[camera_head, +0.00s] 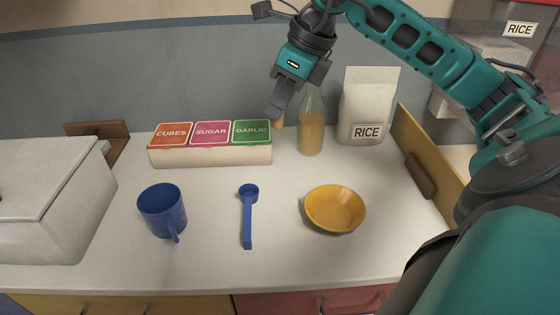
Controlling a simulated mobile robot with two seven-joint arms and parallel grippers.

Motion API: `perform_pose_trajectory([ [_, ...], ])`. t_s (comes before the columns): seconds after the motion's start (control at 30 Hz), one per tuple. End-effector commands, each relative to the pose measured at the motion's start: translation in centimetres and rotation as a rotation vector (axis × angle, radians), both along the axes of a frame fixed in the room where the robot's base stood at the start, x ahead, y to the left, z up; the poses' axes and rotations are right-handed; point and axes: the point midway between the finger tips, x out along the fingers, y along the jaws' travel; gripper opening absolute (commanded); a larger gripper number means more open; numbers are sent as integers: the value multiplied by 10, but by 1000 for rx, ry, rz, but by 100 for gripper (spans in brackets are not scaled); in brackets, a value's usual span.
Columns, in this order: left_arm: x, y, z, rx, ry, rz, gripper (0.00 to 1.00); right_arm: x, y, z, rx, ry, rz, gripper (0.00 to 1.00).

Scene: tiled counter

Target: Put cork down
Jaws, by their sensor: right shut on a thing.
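My right gripper (279,108) reaches down from the top, just left of the glass bottle. It is shut on the cork (278,121), a small tan piece showing below the fingertips. The cork is near the right end of the spice box, close to the back of the counter; I cannot tell whether it touches the counter. The bottle (311,134) stands upright with tan contents, its neck partly behind my gripper. My left gripper is not in view.
A spice box (211,157) with three coloured lids stands left of the cork. A rice bag (367,108) is right of the bottle. A blue mug (161,209), blue scoop (247,215) and yellow bowl (335,208) are in front. The counter between them is clear.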

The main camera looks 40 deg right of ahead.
Motion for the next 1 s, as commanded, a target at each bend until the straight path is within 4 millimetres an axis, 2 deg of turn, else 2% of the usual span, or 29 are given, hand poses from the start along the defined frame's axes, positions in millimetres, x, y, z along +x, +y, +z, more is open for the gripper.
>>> perform_pose_trajectory([
  [0.03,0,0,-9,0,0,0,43,-1,-1,-18,-3,6,0,0],
  [0.1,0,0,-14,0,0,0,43,-1,-1,-34,-3,6,0,0],
  [0.27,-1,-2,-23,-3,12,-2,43,-1,0,-71,-4,6,1,0],
  [0.4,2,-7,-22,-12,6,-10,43,-1,0,-96,-1,4,1,0],
  [0.67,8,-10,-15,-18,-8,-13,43,0,0,-115,-1,1,2,0],
  [0.9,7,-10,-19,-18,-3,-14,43,0,0,-147,0,2,1,0],
  [1.0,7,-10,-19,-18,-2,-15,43,0,0,-148,-1,-2,1,0],
])
